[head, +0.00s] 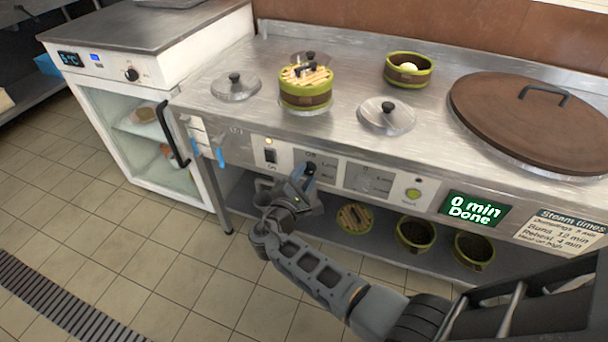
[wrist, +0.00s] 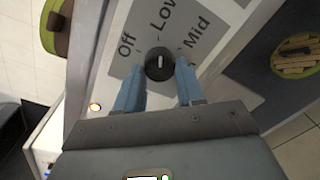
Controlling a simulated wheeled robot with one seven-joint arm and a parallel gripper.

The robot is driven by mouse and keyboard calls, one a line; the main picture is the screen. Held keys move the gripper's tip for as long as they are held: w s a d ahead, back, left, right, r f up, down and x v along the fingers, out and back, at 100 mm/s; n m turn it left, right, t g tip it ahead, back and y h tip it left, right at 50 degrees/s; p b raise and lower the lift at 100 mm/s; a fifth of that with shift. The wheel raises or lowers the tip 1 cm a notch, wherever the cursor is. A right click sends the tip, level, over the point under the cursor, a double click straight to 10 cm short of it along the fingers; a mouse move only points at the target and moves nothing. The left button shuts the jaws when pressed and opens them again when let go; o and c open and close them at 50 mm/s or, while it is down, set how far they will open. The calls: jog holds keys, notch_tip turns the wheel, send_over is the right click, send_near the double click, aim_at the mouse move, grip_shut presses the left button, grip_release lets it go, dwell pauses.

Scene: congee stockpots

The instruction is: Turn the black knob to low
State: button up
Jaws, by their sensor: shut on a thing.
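The black knob (wrist: 159,63) sits on the grey control panel between the two blue fingertips of my gripper (wrist: 158,78) in the wrist view. The fingers flank it left and right, shut on it. Its white mark points up in the picture, roughly toward the printed Low label (wrist: 164,15). The Off label (wrist: 127,44) is to the left and the Mid label (wrist: 198,32) to the right. In the head view my gripper (head: 306,176) is at the front panel of the steel counter (head: 340,135), and it largely hides the knob.
A lit indicator and black switch (head: 270,156) are left of the gripper. A green button (head: 413,194) and a green "0 min Done" display (head: 474,210) are to the right. Bamboo steamers (head: 355,217) stand on the shelf below. A white fridge (head: 140,90) is at left.

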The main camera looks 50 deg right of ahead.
jog(key=shift+n, duration=0.3)
jog(key=o, duration=1)
jog(key=shift+o, duration=0.2)
jog(key=shift+a, duration=0.15)
jog(key=v, duration=0.7)
jog(key=shift+a, duration=0.3)
jog(key=shift+s, duration=0.1)
